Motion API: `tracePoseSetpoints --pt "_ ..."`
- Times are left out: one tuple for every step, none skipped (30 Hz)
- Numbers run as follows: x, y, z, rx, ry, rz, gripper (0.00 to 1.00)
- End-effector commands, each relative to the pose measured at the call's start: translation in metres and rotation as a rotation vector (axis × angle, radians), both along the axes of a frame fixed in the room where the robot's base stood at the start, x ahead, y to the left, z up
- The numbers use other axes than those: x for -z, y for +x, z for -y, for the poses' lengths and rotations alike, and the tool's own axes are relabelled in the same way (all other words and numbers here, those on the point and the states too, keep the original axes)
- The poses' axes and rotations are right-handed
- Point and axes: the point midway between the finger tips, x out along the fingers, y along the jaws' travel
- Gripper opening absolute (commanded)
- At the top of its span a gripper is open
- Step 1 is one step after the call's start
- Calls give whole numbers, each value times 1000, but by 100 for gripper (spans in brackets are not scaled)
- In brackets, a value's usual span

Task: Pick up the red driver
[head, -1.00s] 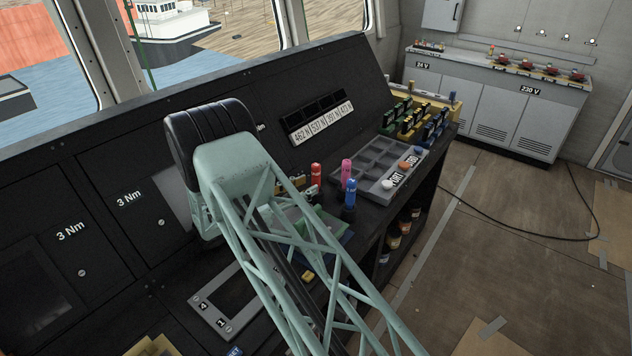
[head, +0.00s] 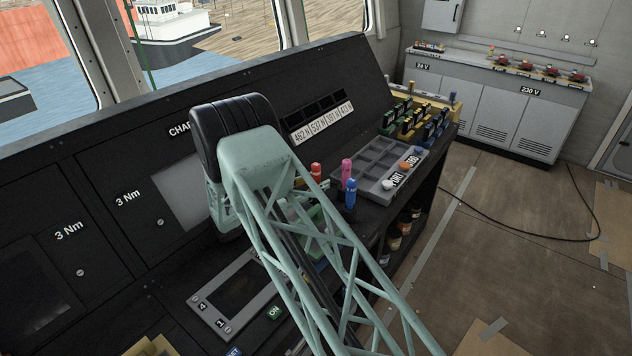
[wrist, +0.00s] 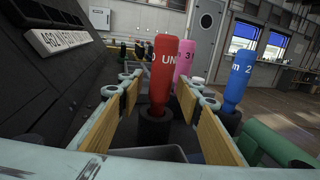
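The red driver (head: 316,172) stands upright on the console, its top showing just right of my arm in the head view. In the wrist view the red driver (wrist: 162,75) stands in a black holder (wrist: 154,127), with white lettering on its handle. My gripper (wrist: 160,92) is open, its two wood-coloured pads to the left and right of the red driver. Gaps show between the driver and both pads. My arm hides most of the gripper in the head view.
A pink driver (head: 347,170) and a blue driver (head: 350,194) stand upright close to the right of the red one. A grey compartment tray (head: 374,160) lies beyond them. The sloped console panel (wrist: 40,85) rises close on the left in the wrist view.

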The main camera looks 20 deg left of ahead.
Motion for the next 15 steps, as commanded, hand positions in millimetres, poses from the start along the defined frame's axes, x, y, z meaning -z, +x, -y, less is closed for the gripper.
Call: tracePoseSetpoints --pt "0 0 0 0 0 0 32" --pt "0 0 0 0 0 0 32" --pt "0 0 0 0 0 0 32" --pt "0 0 0 0 0 0 32" --pt "0 0 0 0 0 0 32" --pt "0 0 0 0 0 0 32" --pt "0 0 0 0 0 0 32" --pt "0 0 0 0 0 0 32" --pt "0 0 0 0 0 0 29" --pt "0 0 0 0 0 0 26" --pt "0 0 0 0 0 0 23" --pt "0 0 0 0 0 0 20" --pt "0 0 0 0 0 0 17" --pt "0 0 0 0 0 0 14" --pt "0 0 0 0 0 0 11"
